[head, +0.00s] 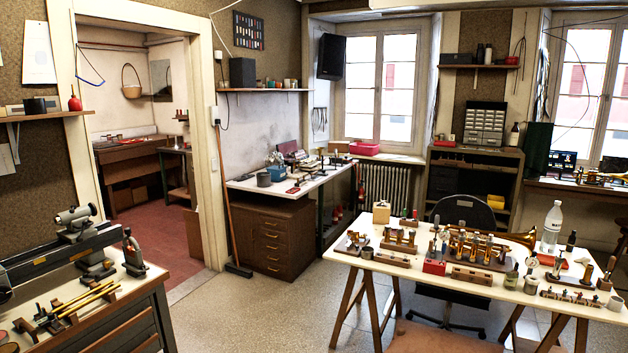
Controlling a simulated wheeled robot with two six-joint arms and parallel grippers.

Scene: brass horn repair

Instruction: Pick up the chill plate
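I cannot pick out the chill plate with certainty in the head view; the small items on the benches are too far off to tell apart. Neither of my grippers is in view. A white bench (329,180) against the back wall holds a grey tin (264,179) and several small tools, partly hidden behind one another.
A bench with a lathe (78,218) and brass rods (88,299) stands at the near left. A black chair (463,212) is behind the trestle table. A broom (229,215) leans by the doorway. The speckled floor (270,310) between the benches is clear.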

